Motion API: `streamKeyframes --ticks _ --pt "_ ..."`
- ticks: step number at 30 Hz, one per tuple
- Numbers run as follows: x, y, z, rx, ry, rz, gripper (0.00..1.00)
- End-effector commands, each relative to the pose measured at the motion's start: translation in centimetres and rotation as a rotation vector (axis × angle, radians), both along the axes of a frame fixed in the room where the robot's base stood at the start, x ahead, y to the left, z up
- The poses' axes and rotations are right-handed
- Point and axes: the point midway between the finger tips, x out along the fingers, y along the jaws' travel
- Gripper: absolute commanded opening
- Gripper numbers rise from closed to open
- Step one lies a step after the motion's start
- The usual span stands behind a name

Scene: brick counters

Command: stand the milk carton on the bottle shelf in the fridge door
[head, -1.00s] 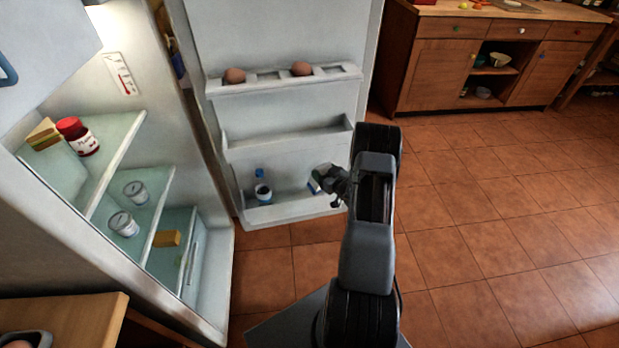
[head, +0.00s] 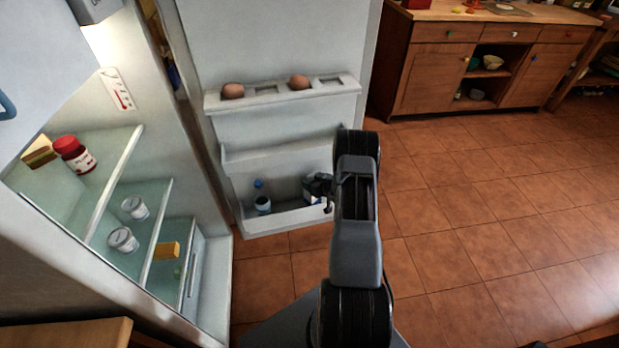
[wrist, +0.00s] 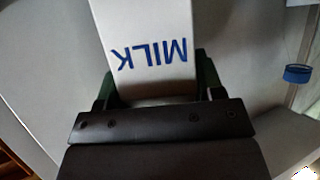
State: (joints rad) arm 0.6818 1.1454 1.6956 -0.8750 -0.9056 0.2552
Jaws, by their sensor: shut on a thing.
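The milk carton (wrist: 150,45) is white with blue "MILK" lettering, upside down in the wrist view, between the two fingers of my gripper (wrist: 154,84). My gripper is shut on it. In the head view my gripper (head: 325,188) is at the right part of the bottle shelf (head: 285,222), the lowest shelf of the open fridge door. There the carton (head: 312,199) shows only as a small white and blue patch, mostly hidden by the gripper. I cannot tell whether its base touches the shelf.
A blue-capped bottle (head: 262,199) stands on the same shelf, left of the carton; its cap (wrist: 298,73) shows at right in the wrist view. Eggs (head: 299,82) sit in the top door rack. The middle door shelf (head: 285,150) is empty. Fridge shelves (head: 115,195) stand at left.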

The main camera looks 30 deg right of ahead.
Motion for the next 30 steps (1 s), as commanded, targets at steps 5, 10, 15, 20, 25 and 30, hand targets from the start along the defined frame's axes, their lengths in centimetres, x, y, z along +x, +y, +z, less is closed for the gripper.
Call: streamKeyframes --ticks 5,10,15,20,25,30 --pt "-0.04 0.00 -1.75 0.001 -0.007 0.000 0.00" --pt "0.03 0.08 -1.69 0.000 -0.008 0.001 0.00" --pt "-0.01 0.00 -1.74 0.001 -0.009 0.000 0.00" --pt "-0.11 -0.01 -2.01 0.001 -0.006 0.000 0.67" --pt "-0.13 -0.05 -2.01 0.002 -0.006 -0.002 0.83" --pt "-0.13 -0.07 -2.00 0.002 -0.006 -0.002 0.87"
